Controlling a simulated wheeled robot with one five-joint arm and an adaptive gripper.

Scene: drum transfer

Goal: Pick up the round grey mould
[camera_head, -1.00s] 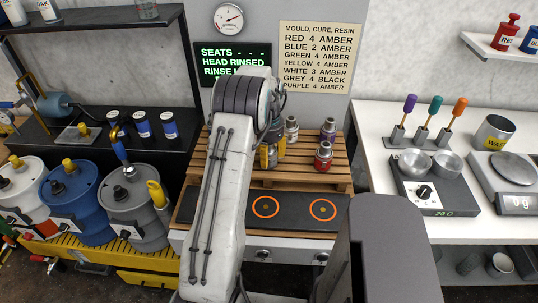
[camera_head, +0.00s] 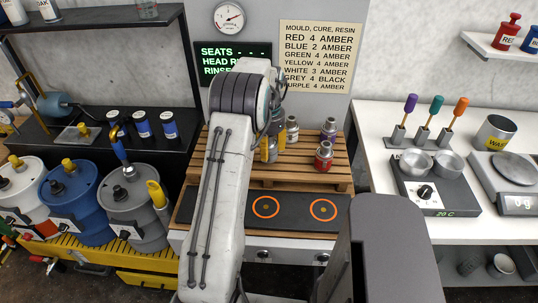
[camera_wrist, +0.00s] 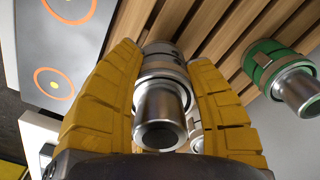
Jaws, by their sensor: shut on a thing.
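The round grey mould (camera_wrist: 160,85) is a silvery cylinder with a grey collar and a narrower open neck pointing toward the wrist camera. The two yellow ribbed fingers of my gripper (camera_wrist: 165,110) are closed on its sides in the wrist view. In the head view my gripper (camera_head: 272,140) is over the left part of the slatted wooden stand, partly behind my arm. The held mould cannot be made out clearly there. Whether its base is clear of the slats cannot be told.
On the wooden stand (camera_head: 300,180) are a silvery mould (camera_head: 291,130), a purple-banded mould (camera_head: 328,130) and a red mould (camera_head: 324,158). A green mould (camera_wrist: 272,62) is right of my gripper in the wrist view. A dark mat (camera_head: 290,222) with orange rings lies in front, empty.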

